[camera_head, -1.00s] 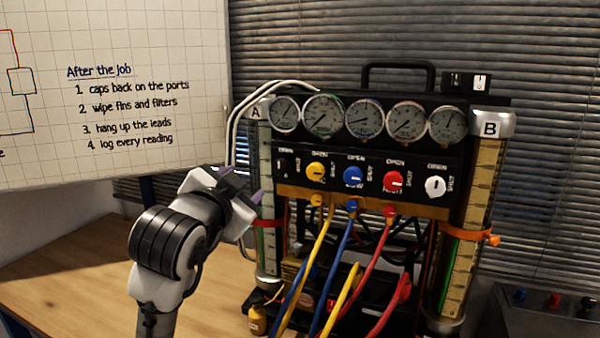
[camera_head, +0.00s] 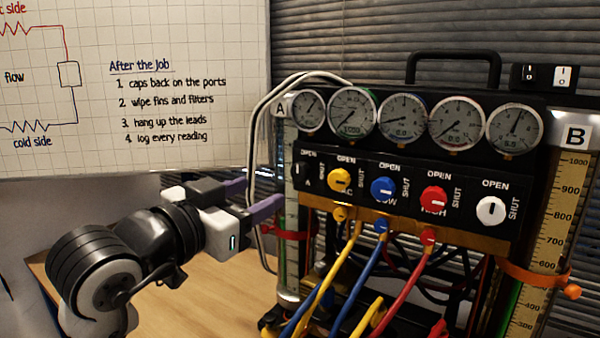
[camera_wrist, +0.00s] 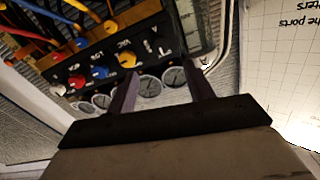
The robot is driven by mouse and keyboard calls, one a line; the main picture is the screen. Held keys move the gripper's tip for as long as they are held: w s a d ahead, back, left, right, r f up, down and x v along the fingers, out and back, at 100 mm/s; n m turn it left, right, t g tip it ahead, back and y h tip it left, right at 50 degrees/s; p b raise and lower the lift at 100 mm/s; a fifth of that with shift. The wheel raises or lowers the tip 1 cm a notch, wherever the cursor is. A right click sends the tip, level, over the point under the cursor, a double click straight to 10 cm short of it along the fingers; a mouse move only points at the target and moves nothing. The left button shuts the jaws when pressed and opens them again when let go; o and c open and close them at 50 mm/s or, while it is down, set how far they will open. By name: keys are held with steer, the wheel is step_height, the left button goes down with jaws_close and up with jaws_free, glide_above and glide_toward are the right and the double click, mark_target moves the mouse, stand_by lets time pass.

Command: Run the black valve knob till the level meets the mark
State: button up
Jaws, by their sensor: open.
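The black valve knob (camera_head: 298,172) is at the left end of the rig's valve panel, beside the letter A, with a pale line on it. My gripper (camera_head: 252,197) is open and empty, left of the knob and apart from it, its purple fingers pointing right toward the panel.
Yellow (camera_head: 339,180), blue (camera_head: 383,190), red (camera_head: 433,199) and white (camera_head: 491,211) knobs sit right of the black one, under several gauges. Coloured hoses hang below. Column B (camera_head: 557,215) has an orange band (camera_head: 530,274). Pale hoses (camera_head: 257,130) curve near my fingers.

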mark_target(298, 174)
steer(key=p+x, duration=0.3)
steer(key=x, duration=0.8)
steer(key=shift+w+d, duration=0.2)
steer(key=shift+w, duration=0.05)
steer(key=shift+c, duration=0.2)
steer(key=c, duration=0.9)
